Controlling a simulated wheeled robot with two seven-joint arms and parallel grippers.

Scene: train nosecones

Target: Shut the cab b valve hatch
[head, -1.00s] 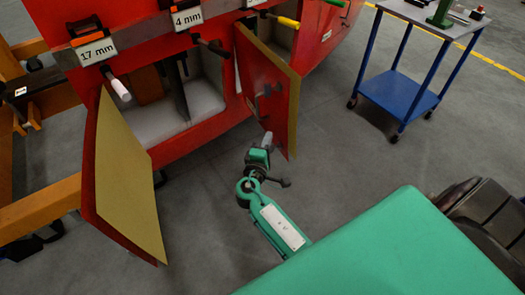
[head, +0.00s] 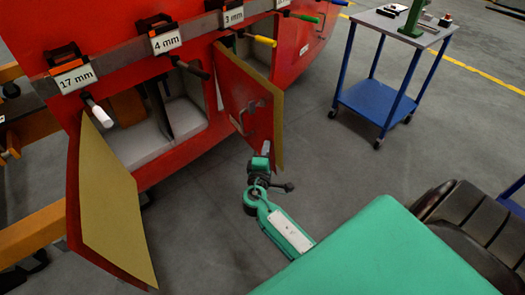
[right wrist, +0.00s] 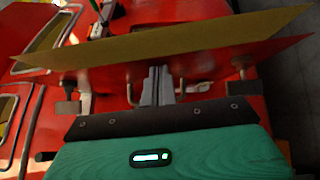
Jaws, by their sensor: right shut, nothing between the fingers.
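Two hatch doors stand open on the red train nose. The left door (head: 112,200) shows its yellow inner face. The right door (head: 240,95) shows its red outer face with a bar handle and a yellow edge; I see no label saying which is cab b's. My right gripper (head: 265,148) is shut and empty at the lower part of the right door's red face. In the right wrist view its fingers (right wrist: 157,84) point at the door panel (right wrist: 150,47); I cannot tell whether they touch it. My left gripper is not in view.
Above the openings is a rail (head: 120,55) with labelled, coloured handles, including 17 mm, 4 mm and 3 mm. A blue trolley (head: 375,103) with tools stands at the right. An orange frame (head: 35,235) is at the left. The grey floor between is clear.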

